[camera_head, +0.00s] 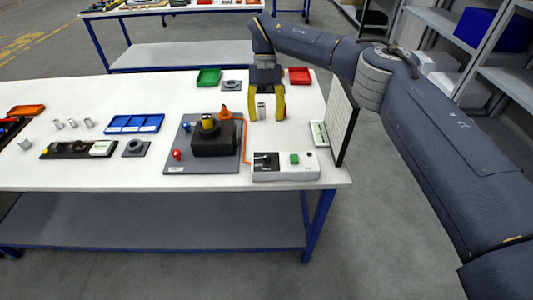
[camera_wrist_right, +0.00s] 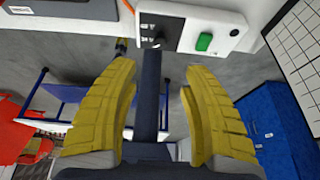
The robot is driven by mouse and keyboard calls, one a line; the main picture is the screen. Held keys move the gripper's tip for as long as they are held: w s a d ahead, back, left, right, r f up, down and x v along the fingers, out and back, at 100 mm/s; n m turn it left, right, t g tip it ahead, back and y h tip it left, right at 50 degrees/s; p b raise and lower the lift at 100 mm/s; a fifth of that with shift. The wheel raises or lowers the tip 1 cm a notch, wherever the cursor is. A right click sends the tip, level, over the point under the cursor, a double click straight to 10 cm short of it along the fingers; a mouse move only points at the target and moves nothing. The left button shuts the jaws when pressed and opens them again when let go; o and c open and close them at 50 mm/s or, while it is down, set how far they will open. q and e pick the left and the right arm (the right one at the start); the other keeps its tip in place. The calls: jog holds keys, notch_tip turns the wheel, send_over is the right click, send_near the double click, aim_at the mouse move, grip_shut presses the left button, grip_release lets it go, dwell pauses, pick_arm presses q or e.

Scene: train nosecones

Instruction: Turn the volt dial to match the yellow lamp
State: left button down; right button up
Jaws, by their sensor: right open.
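A white control box (camera_head: 285,167) with a green button (camera_head: 294,158) and a dark switch panel (camera_head: 266,160) sits at the table's front right edge. It also shows at the top of the right wrist view, with the green button (camera_wrist_right: 204,42) and a small dark knob (camera_wrist_right: 158,42). I cannot tell for sure that this knob is the volt dial. No lit yellow lamp can be made out. A black block with a yellow-banded cylinder (camera_head: 208,123) stands on a grey plate. My right gripper (camera_head: 267,118) is open, behind the box in the head view, with nothing gripped. My left gripper is out of view.
A small metal cylinder (camera_head: 261,111) shows between my fingers in the head view. An orange cone (camera_head: 225,113) and orange cable (camera_head: 245,148) lie left of them. An upright gridded panel (camera_head: 343,120) stands close on the right. A blue tray (camera_head: 135,124) is farther left.

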aim_at(267, 155)
jog(key=x, duration=1.2)
jog(key=shift+f, duration=0.3)
jog(key=shift+c, duration=0.5)
grip_shut()
